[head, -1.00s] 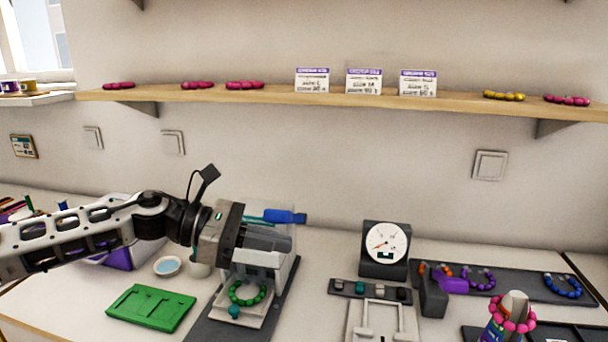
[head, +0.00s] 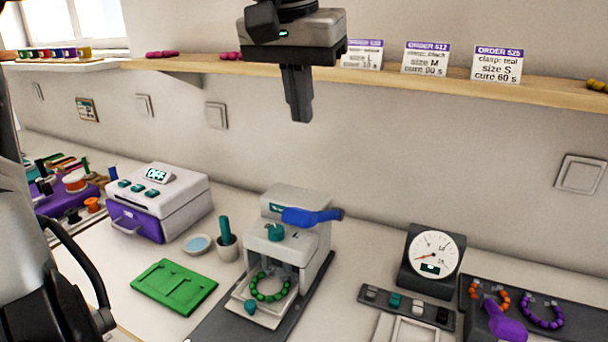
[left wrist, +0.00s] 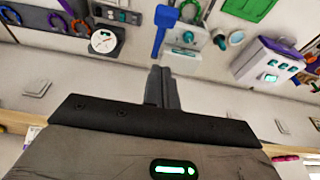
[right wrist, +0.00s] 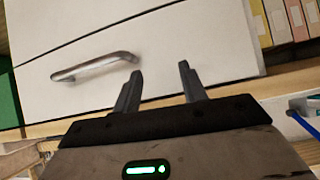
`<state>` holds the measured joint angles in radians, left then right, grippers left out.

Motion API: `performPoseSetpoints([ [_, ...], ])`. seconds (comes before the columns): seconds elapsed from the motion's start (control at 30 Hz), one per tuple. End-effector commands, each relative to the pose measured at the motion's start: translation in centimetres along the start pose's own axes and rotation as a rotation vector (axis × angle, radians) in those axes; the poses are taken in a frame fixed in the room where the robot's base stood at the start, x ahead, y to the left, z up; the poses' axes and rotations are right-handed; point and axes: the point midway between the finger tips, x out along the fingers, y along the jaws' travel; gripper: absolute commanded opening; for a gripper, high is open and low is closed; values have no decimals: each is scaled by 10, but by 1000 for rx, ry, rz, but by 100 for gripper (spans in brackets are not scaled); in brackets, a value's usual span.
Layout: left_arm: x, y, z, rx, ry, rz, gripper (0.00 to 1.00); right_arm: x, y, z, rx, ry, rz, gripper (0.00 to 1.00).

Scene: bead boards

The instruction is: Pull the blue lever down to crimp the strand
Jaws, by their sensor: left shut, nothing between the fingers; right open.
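The blue lever (head: 312,216) sticks out to the right near the top of the grey-white press (head: 318,240), roughly level. It also shows in the left wrist view (left wrist: 161,30). My left gripper (head: 301,118) is shut and empty, held high above the press, in front of the shelf. Its fingertips (left wrist: 162,70) are apart from the lever. My right gripper (right wrist: 160,78) is open and empty, in front of a drawer with a metal handle.
A dial gauge (head: 433,255) stands to the right. The shelf (head: 380,75) runs along the wall above.

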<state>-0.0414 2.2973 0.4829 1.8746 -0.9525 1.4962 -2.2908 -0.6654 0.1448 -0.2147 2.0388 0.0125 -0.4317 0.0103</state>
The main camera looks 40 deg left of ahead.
Motion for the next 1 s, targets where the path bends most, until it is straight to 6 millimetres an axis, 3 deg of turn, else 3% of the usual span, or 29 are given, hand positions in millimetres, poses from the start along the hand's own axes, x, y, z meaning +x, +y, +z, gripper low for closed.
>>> performPoseSetpoints([
  [0.17, 19, 0, 0, -1, -4, 0, 0, 1, -1, 1, 4, -1, 0, 42],
  [0.57, 102, 0, 2, -1, -7, 1, 0, 1, -1, 1, 3, -1, -1, 42],
  [0.8, 123, 0, 24, -1, -2, 2, 0, 1, 1, -2, -5, 4, -1, 42],
  [1.0, 128, 0, 29, -2, -1, 3, 0, 2, 2, -4, -10, 9, -1, 42],
])
